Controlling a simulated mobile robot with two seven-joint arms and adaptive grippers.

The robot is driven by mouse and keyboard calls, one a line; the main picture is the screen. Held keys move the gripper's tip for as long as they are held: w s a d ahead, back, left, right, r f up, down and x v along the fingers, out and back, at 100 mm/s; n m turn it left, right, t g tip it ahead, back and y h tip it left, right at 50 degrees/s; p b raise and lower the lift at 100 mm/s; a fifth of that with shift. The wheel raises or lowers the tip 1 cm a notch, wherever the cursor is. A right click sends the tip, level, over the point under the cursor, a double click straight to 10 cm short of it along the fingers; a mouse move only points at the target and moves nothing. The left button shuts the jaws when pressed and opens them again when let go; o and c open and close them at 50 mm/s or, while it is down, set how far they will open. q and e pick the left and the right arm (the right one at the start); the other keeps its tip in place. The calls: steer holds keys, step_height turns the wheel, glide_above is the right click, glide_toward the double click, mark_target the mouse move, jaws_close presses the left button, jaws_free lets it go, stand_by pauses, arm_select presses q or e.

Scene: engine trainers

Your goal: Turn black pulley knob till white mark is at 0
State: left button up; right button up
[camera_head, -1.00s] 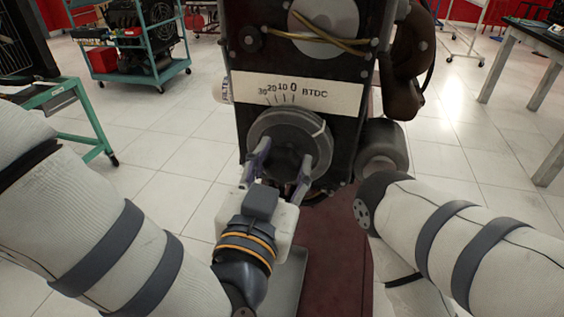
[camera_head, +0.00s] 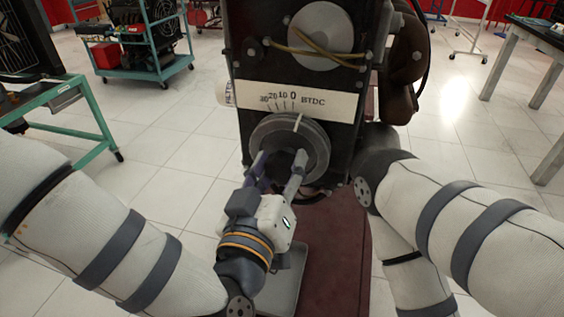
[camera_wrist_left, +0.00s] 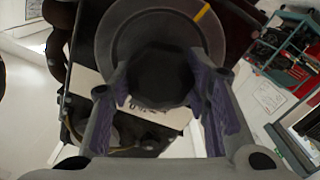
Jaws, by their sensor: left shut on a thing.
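The grey pulley (camera_head: 318,142) sits on the front of the engine trainer, with the black knob (camera_wrist_left: 158,75) at its middle. A pale mark (camera_head: 298,122) on the pulley's upper rim stands just below the 0 of the white scale plate (camera_head: 335,104), very slightly to its right.
The engine trainer's dark body (camera_head: 345,75) rises above the pulley, with a dark red base (camera_head: 335,250) below. A green cart (camera_head: 60,100) stands at left, a teal trolley (camera_head: 150,75) behind, and a table (camera_head: 535,45) at right. White floor lies between.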

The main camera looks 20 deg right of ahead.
arm_select(q)
steer(key=shift+n, duration=1.1)
steer(key=o, duration=1.2)
steer(key=v, duration=1.2)
